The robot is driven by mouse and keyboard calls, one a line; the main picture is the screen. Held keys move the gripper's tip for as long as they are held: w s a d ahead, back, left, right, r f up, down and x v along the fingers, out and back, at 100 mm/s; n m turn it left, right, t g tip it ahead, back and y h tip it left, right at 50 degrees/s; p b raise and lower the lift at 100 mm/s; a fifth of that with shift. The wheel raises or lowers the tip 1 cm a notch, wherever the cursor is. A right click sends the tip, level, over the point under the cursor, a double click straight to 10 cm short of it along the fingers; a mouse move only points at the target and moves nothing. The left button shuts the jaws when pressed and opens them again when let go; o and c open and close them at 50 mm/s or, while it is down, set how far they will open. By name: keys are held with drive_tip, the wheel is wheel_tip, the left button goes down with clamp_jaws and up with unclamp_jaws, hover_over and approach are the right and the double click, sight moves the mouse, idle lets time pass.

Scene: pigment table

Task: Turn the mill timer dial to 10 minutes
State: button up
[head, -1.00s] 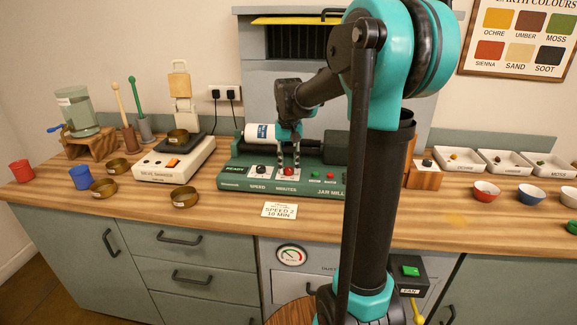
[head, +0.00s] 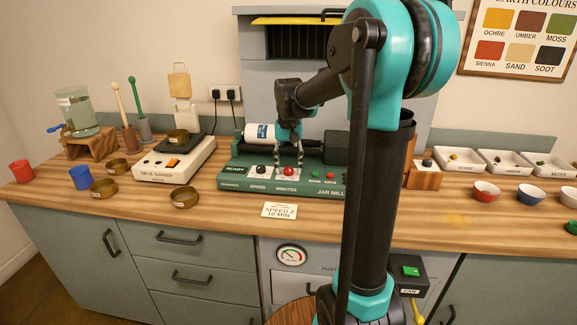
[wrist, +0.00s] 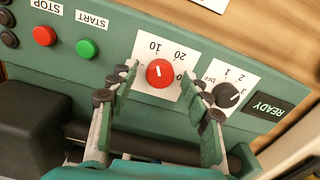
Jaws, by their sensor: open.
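The minutes dial (head: 289,171) is a red knob on the green jar mill (head: 232,181). In the wrist view the red dial (wrist: 160,73) shows a short white pointer line on a white plate, upside down there, with 10 and 20 printed beyond the knob. The line runs roughly toward the 10 side, but its marked end is hard to tell. My gripper (head: 289,167) is open around the dial, one finger on each side. In the wrist view my gripper (wrist: 160,79) shows gaps between both fingers and the knob.
The black speed knob (wrist: 226,95) sits close beside one finger. The green start button (wrist: 87,48) and red stop button (wrist: 44,35) lie on the other side. A white jar (head: 260,134) lies on the mill. A card (head: 279,210) reads SPEED 2, 10 MIN.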

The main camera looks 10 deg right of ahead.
sight(289, 168)
wheel_tip(289, 168, up, 12)
idle(0.6)
